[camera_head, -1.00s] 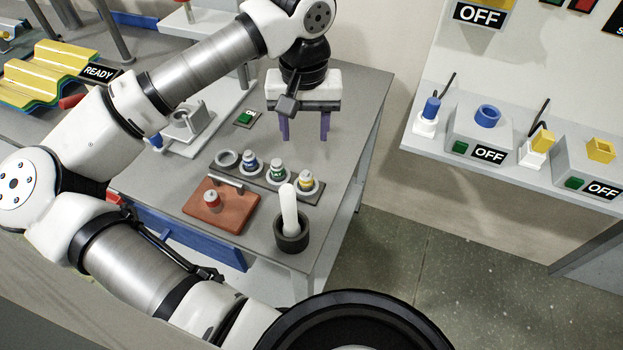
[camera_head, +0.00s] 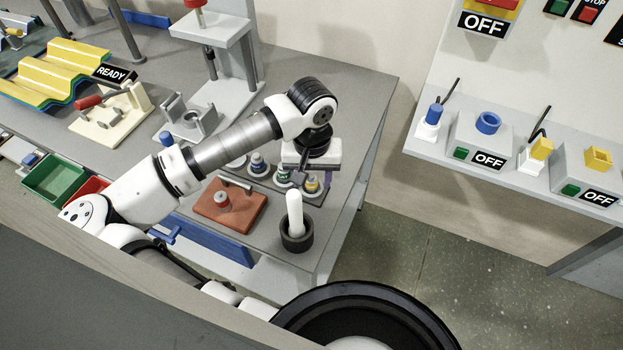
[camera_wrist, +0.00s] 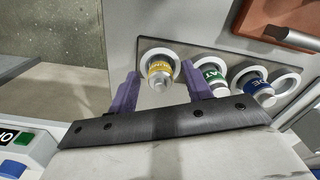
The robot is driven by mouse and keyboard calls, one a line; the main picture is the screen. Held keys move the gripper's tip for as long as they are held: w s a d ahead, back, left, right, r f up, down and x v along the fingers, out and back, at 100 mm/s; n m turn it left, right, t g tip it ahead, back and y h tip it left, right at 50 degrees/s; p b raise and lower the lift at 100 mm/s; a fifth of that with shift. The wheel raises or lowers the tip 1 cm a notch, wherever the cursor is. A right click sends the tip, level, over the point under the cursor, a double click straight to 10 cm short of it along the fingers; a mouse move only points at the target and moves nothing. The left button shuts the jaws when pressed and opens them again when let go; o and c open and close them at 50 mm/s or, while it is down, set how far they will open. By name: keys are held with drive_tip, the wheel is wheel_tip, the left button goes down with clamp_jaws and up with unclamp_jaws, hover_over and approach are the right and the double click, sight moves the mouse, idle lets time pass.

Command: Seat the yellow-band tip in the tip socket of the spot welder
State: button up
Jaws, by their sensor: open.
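The yellow-band tip (camera_wrist: 159,72) stands in a white ring at the end of the tip rack; it also shows in the head view (camera_head: 311,185), partly covered. My gripper (camera_wrist: 162,80) is open, with its purple fingers on either side of the yellow-band tip in the wrist picture. In the head view my gripper (camera_head: 313,178) is low over that end of the rack. Contact with the tip cannot be told. A grey stand (camera_head: 194,122) with a column and a red-topped upper arm, probably the spot welder, stands further back; its tip socket is not clear.
The green-band tip (camera_wrist: 213,75) and blue-band tip (camera_wrist: 256,88) stand beside the yellow one. A dark cup (camera_head: 297,238) with a white rod stands close in front. A red-brown plate (camera_head: 232,206) with a handle lies to the left. Bare tabletop (camera_head: 345,95) is behind.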

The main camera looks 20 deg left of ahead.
clamp_jaws()
idle(0.3)
drive_tip(key=shift+r, duration=0.15)
